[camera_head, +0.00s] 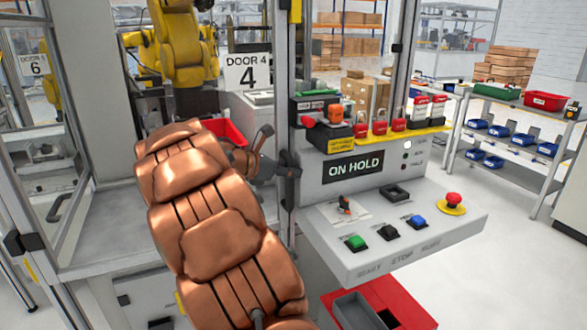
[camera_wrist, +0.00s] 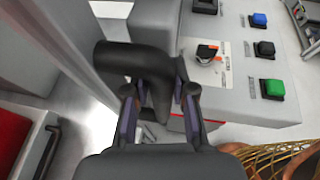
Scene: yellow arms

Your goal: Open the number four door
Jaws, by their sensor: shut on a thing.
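The number four door carries a white sign (camera_head: 247,73) reading "DOOR 4", left of the control panel in the head view. The door's black handle (camera_head: 290,172) is on the upright frame at its right side, partly hidden by my gripper. My gripper (camera_head: 272,163) is at this handle, with my copper-coloured arm reaching up from below. In the wrist view the dark, bent handle (camera_wrist: 135,60) lies between the two fingers of my gripper (camera_wrist: 160,112), which are shut on it.
The control panel (camera_head: 330,240) stands right of the handle, with green, black and blue buttons, a red emergency stop (camera_head: 453,201) and an "ON HOLD" display (camera_head: 353,166). A red tray (camera_head: 405,300) is below it. A door numbered 6 (camera_head: 35,66) is at the left.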

